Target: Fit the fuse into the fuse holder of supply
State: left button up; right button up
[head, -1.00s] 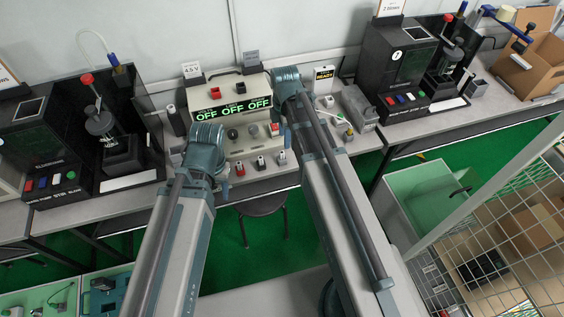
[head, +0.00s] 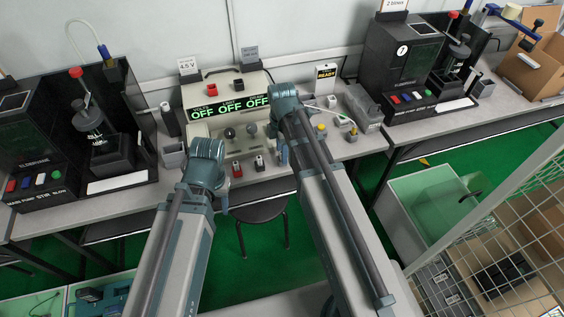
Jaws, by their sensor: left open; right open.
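The supply (head: 218,90) is a cream box at the back of the bench, with a black display reading OFF OFF OFF. Knobs sit below the display; my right arm covers part of its right side. Small red (head: 237,169) and black-and-white (head: 259,164) parts show at its lower front. I cannot make out the fuse or the fuse holder. My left gripper (head: 221,203) is left of and below the supply's front in the picture, mostly hidden by its own wrist. My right gripper (head: 276,136) is before the supply's right side, mostly hidden too. Both are open, with nothing visible in them.
A black tester (head: 110,118) stands at left, another (head: 400,50) at right. A grey open box (head: 173,154) stands left of the supply. A READY device (head: 326,78) and a grey unit (head: 362,108) are on its right. A stool (head: 258,211) stands before the bench.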

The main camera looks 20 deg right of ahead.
pick_arm(q)
jog(key=shift+f, duration=0.1)
pick_arm(e)
jog(key=shift+f, duration=0.15)
grip_shut()
dwell(0.3)
